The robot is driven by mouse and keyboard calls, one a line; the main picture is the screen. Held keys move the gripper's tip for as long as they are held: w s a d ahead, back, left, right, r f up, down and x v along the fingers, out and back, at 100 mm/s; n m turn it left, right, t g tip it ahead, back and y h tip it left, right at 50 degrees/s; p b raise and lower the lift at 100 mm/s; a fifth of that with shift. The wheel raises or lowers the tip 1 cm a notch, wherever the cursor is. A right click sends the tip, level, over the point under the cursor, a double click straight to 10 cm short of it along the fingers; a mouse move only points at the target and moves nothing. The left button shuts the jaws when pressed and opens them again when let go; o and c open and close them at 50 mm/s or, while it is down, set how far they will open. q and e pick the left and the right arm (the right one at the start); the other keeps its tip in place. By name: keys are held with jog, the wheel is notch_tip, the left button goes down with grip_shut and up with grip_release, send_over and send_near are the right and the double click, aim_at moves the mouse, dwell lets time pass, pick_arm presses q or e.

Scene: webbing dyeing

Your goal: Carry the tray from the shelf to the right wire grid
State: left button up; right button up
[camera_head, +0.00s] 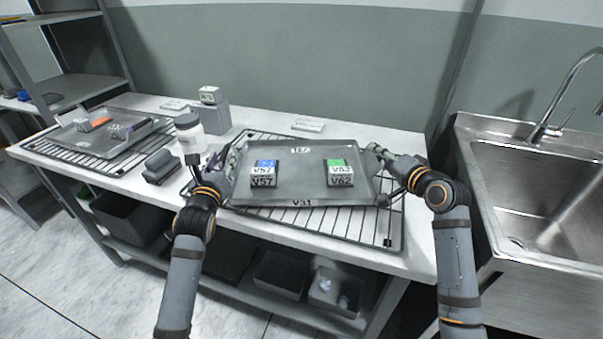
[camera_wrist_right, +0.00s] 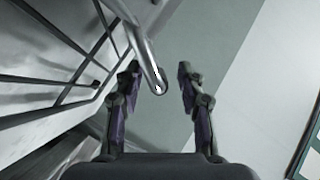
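The grey metal tray (camera_head: 300,196) is over the right wire grid (camera_head: 345,231), level, with two labelled blocks in it: one with a blue top (camera_head: 264,173) and one with a green top (camera_head: 340,172). Whether the tray touches the grid is hard to tell. My left gripper (camera_head: 222,166) is at the tray's left edge; its fingers are too small and dark to read. My right gripper (camera_head: 381,160) is at the tray's right edge. In the right wrist view, its fingers (camera_wrist_right: 159,82) stand apart, with a metal rim end between them and gaps beside it.
Another tray (camera_head: 85,143) with items lies on the left wire grid (camera_head: 45,152). A white jar (camera_head: 190,134), a grey block (camera_head: 208,118) and a dark object (camera_head: 160,166) stand between the grids. A sink (camera_head: 545,185) is at right, a shelf rack (camera_head: 70,60) at left.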

pick_arm(q)
jog(key=s, duration=0.7)
jog(key=shift+s+d, duration=0.35)
jog(key=shift+s, duration=0.05)
pick_arm(e)
jog(key=v, duration=1.1)
jog(key=shift+s+d+r, duration=0.2)
jog(key=shift+s, duration=0.35)
